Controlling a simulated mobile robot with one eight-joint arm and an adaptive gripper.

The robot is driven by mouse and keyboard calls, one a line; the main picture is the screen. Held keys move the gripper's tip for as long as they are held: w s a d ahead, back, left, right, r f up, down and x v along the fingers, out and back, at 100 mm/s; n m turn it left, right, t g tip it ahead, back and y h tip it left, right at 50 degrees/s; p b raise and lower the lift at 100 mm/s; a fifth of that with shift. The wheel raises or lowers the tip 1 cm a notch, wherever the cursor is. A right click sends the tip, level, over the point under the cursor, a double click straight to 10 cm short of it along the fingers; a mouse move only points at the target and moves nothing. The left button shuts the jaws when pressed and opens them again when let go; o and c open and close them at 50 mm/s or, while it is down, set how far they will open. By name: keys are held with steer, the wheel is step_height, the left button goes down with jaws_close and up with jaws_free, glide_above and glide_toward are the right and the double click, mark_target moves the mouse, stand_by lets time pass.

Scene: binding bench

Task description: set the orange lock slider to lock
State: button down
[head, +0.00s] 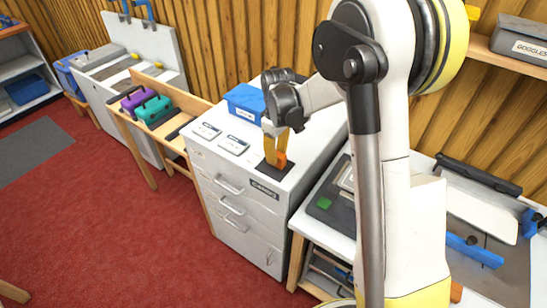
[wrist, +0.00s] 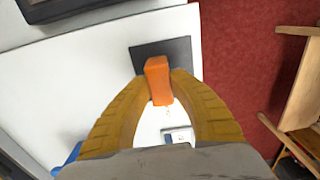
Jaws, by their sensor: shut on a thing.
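The orange lock slider (wrist: 158,80) stands on a dark plate (wrist: 181,48) on the white cabinet top. In the wrist view it sits between the yellow fingertips of my gripper (wrist: 159,88), which are shut on it. In the head view the orange slider (head: 281,159) shows beside the yellow fingers of my gripper (head: 276,152), at the front edge of the cabinet top above the dark plate (head: 264,172). The fingers hide part of the slider in the head view. I cannot read any lock marking.
A blue box (head: 245,102) and white labelled cards (head: 233,145) lie on the cabinet (head: 229,173). To the left, a wooden bench holds a purple case (head: 136,99) and a teal case (head: 155,110).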

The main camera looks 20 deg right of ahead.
mark_target(278, 153)
steer(key=c, duration=1.1)
jaws_free()
steer(key=shift+w+d+f, duration=0.1)
steer(key=shift+w+d, duration=0.1)
steer(key=shift+d, duration=0.1)
steer(key=shift+c, duration=0.2)
steer(key=shift+s+a, duration=0.1)
step_height(278, 153, up, 12)
steer(key=s+a+r+m+t+b, duration=0.2)
steer(key=s+r+m+t+b, duration=0.15)
steer(key=s, duration=0.75)
steer(key=s+a+f+m+t+b, duration=0.1)
steer(key=s+f+m+t, duration=0.2)
steer(key=s, duration=0.8)
steer(key=shift+s+a+f+m+t, duration=0.3)
steer(key=shift+f+m+t, duration=0.05)
steer(key=shift+f, duration=0.2)
